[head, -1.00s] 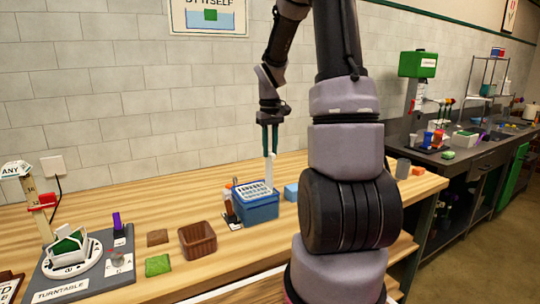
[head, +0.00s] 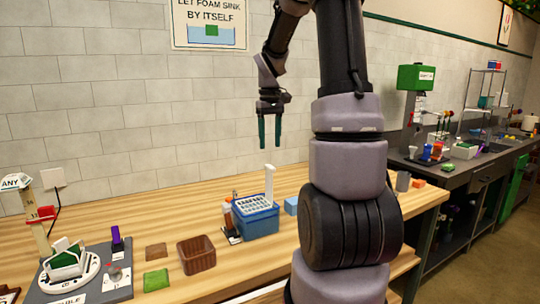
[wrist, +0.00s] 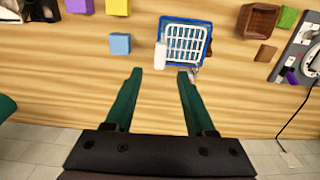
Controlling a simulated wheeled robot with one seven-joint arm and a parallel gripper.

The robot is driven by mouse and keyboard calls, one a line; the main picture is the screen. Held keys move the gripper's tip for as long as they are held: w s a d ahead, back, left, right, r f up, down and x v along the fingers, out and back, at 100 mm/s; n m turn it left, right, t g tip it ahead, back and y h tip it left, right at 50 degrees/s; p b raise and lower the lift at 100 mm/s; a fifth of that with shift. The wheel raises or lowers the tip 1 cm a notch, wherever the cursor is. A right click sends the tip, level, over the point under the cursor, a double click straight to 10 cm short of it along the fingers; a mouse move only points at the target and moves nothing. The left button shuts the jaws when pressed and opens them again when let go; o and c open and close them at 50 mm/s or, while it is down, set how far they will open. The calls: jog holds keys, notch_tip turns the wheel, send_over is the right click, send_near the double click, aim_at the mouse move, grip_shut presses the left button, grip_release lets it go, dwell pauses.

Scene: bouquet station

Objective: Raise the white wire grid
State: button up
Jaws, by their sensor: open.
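The white wire grid (head: 255,204) sits at the top of a blue bin (head: 257,222) on the wooden bench. Its white upright handle (head: 269,181) stands at the bin's back right side. In the wrist view the grid (wrist: 187,44) lies inside the rim of the blue bin (wrist: 207,23), with the handle (wrist: 160,54) seen from above at its left edge. My gripper (head: 270,146) is open and empty, its green fingers pointing down above the handle. In the wrist view my gripper (wrist: 160,74) has the handle just beyond its fingertips, apart from both.
A light blue block (head: 291,205) stands right of the bin. An orange-capped bottle (head: 228,214) stands close at its left. A brown wooden box (head: 196,255), a green pad (head: 156,279) and a turntable (head: 68,265) are farther left. The air around my gripper is clear.

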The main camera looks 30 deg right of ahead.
notch_tip(320, 180, up, 4)
jog(key=shift+f, duration=0.15)
dwell(0.5)
jog(key=s+a+r+m+t+y, duration=0.1)
jog(key=s+a+r+m+t, duration=0.1)
jog(key=s+a, duration=0.4)
jog(key=s+a+r+m+t+y, duration=0.1)
jog(key=s+a+r+t, duration=0.4)
jog(key=s, duration=0.8)
jog(key=shift+s+a+r+m, duration=0.4)
jog(key=shift+a+m, duration=0.4)
jog(key=shift+a, duration=0.4)
